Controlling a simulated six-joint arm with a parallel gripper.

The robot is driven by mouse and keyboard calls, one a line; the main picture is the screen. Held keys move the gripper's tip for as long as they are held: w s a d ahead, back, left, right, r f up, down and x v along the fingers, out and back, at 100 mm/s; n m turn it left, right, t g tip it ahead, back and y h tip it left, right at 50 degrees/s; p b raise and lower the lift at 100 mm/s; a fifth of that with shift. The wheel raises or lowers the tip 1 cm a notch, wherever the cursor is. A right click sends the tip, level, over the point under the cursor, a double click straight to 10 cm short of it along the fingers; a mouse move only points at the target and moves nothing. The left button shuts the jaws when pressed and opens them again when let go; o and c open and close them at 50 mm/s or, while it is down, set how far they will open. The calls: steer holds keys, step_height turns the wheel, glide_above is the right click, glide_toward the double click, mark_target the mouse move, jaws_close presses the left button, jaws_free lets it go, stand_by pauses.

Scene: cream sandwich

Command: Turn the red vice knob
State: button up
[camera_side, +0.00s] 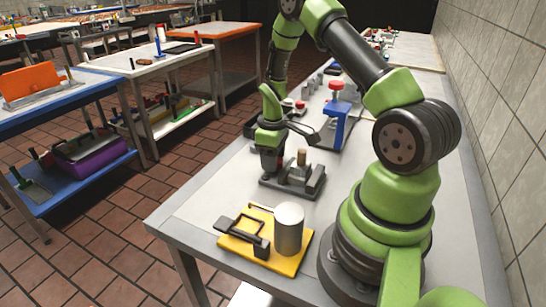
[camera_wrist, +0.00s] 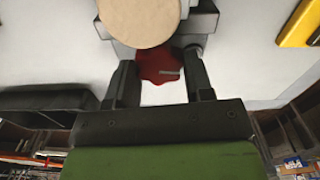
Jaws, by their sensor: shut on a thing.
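The red vice knob (camera_wrist: 158,66) shows in the wrist view between the two dark fingers of my gripper (camera_wrist: 160,60), which is shut on it. The grey vice (camera_side: 306,184) stands on the table in the side view, with an upright wooden cylinder (camera_side: 302,158) at its jaws. The cylinder's round pale top (camera_wrist: 138,18) covers part of the vice in the wrist view. In the side view my gripper (camera_side: 270,168) points down at the vice's left end and mostly hides the knob.
A yellow board (camera_side: 295,258) with a metal cylinder (camera_side: 289,228) and a black handled tool (camera_side: 240,234) lies nearer the camera. Behind the vice stands a blue device (camera_side: 337,122) with a red top (camera_side: 336,86). Bare table (camera_side: 195,200) lies to the left.

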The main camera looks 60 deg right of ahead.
steer(key=m, duration=0.4)
steer(key=o, duration=0.9)
step_height(320, 180, up, 10)
stand_by(0.3)
